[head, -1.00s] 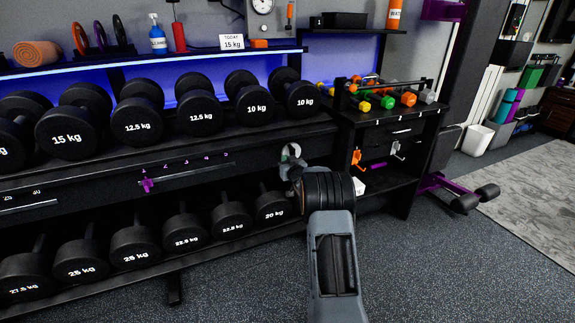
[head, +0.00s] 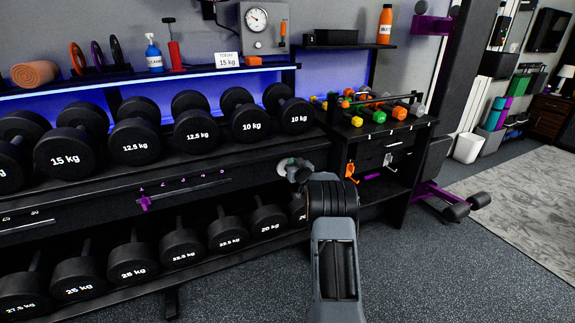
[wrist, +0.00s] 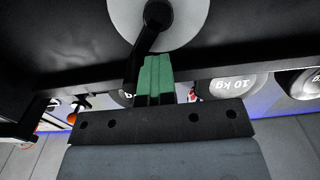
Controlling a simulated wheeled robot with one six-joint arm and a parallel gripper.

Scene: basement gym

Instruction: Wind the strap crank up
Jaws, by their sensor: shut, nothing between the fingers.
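The strap crank is a black arm (wrist: 150,38) on a pale round disc (wrist: 185,18), seen close up at the top of the wrist view. In the head view the disc (head: 284,163) shows only in part on the rack's front beam, behind my wrist. My gripper (wrist: 155,66) has green fingers shut together with nothing between them. Its fingertips are beside the lower part of the crank arm, just under the disc. I cannot tell whether they touch the crank. In the head view my arm hides the fingers and most of the crank.
The rack holds dumbbells on an upper shelf (head: 160,160) and a lower row (head: 180,245). A side stand (head: 385,130) with small coloured dumbbells is right of my arm. A purple-framed bench (head: 445,202) stands farther right. The speckled floor (head: 430,280) in front is clear.

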